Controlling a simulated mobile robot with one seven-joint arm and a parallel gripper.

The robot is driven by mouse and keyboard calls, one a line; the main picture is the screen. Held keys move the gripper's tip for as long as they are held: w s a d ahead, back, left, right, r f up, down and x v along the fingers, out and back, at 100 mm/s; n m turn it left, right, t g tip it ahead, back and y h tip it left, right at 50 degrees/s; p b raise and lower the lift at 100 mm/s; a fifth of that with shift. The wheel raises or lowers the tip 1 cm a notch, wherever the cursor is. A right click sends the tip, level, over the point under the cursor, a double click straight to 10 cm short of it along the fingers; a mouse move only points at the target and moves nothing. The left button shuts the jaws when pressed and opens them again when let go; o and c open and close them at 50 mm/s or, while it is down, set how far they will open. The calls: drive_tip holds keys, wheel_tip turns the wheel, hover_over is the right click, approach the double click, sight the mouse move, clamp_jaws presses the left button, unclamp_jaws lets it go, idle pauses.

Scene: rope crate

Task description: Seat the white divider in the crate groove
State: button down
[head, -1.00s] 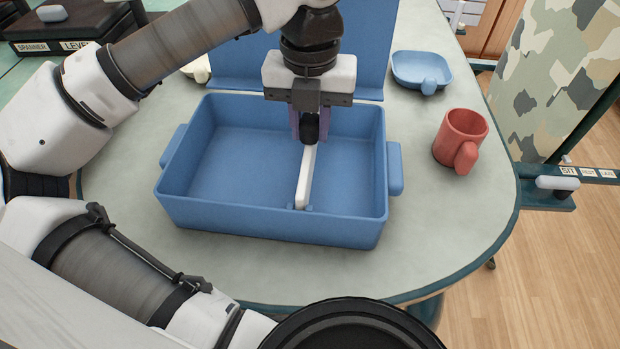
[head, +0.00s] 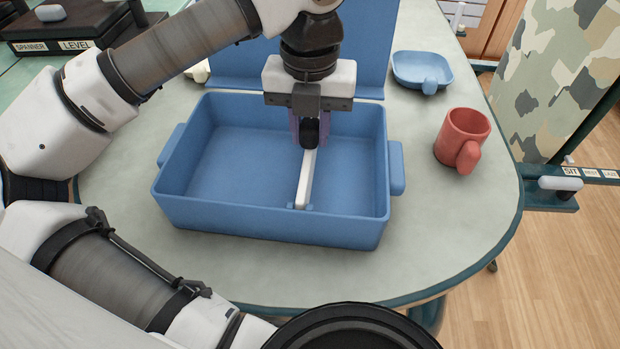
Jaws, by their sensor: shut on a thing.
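The white divider (head: 304,182) stands inside the blue crate (head: 250,218), right of the middle, running from the front wall toward the back. Its near end meets small blue groove ribs (head: 315,207) by the front wall. My gripper (head: 310,135) comes down from above into the crate and is shut on the dark knob at the divider. The divider's far end is hidden behind the gripper, and I cannot tell how deep it sits in the groove.
The blue lid (head: 365,60) stands up behind the crate. A red mug (head: 458,135) and a blue dish (head: 422,68) stand to the right. The table (head: 440,225) is clear at the front right. A toolbox with labels (head: 60,45) is at the far left.

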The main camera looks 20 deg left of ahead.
drive_tip(key=shift+f+b, duration=0.5)
drive_tip(key=shift+f, duration=0.1)
idle(0.3)
drive_tip(key=c, duration=1.1)
unclamp_jaws()
drive_tip(key=shift+r, duration=0.1)
wheel_tip(320, 180, up, 14)
drive_tip(key=shift+f+p, duration=0.1)
drive_tip(key=shift+p, duration=0.85)
